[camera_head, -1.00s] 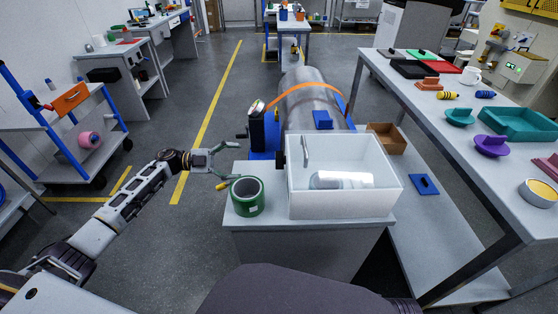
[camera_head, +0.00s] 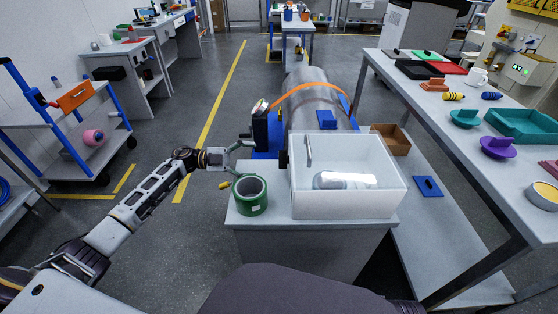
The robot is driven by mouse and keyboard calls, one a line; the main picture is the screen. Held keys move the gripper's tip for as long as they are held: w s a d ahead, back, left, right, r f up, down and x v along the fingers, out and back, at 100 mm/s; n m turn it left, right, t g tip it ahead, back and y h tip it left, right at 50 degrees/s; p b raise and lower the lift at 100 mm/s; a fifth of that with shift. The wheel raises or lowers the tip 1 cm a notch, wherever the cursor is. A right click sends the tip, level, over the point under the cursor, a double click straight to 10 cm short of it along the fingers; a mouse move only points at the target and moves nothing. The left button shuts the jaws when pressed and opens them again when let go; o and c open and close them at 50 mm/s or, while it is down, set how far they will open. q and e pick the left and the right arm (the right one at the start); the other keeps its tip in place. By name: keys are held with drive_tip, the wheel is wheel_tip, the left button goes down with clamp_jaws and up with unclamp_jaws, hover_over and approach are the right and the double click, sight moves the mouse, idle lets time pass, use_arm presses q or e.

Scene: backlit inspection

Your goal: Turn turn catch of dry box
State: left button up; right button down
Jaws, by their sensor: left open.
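The dry box (camera_head: 347,203) is a white box with a clear lid or front, standing on a grey cabinet. A grey upright lever (camera_head: 308,150), which looks like the turn catch, is at its upper left. A whitish cylindrical item (camera_head: 343,180) lies inside the box. My left gripper (camera_head: 246,158) is open and empty, left of the box and apart from it, just beyond a green tape roll. My right gripper is not in view.
A large grey cylinder (camera_head: 312,100) with an orange strap lies behind the box. A long table (camera_head: 425,105) with several items is at the right.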

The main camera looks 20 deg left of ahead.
sight(283, 159)
use_arm(q)
drive_tip(key=b+x, duration=0.1)
drive_tip(key=x, duration=0.8)
drive_tip(key=shift+w+d, duration=0.1)
drive_tip(key=shift+d, duration=0.2)
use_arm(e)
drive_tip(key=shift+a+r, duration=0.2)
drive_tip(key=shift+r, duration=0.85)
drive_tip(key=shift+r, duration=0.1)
use_arm(q)
drive_tip(key=shift+c, duration=1)
drive_tip(key=c, duration=0.8)
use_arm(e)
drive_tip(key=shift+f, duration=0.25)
